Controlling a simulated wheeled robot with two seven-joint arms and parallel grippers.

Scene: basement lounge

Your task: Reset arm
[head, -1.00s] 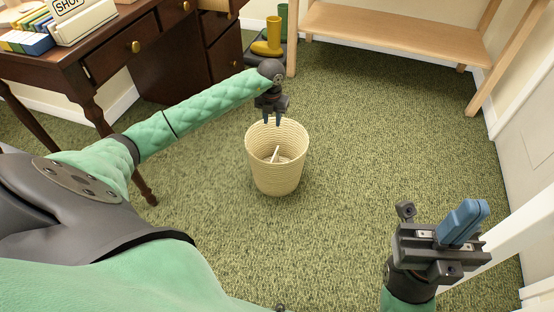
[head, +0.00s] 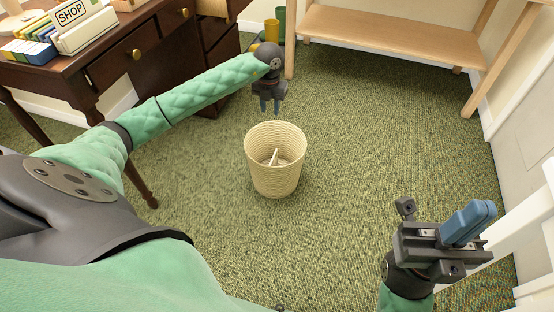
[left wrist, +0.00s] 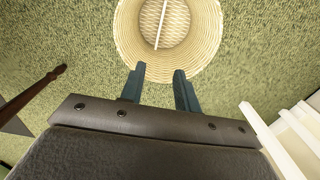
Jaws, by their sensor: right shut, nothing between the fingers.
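My left gripper (head: 270,108) points down, a little above and behind the rim of a cream woven basket (head: 275,180). In the left wrist view its two blue fingers (left wrist: 160,85) are apart with nothing between them, so it is open. The basket (left wrist: 205,45) shows beyond the fingertips there, with a thin white item (left wrist: 160,25) lying inside it. My right gripper (head: 468,222) is at the lower right, its blue fingers together and empty.
A dark wooden desk (head: 110,60) with a SHOP sign (head: 75,14) and several boxes stands at upper left. A light wooden bench (head: 395,35) stands at the back. White rails (head: 525,235) are at right. Green carpet (head: 370,140) is clear around the basket.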

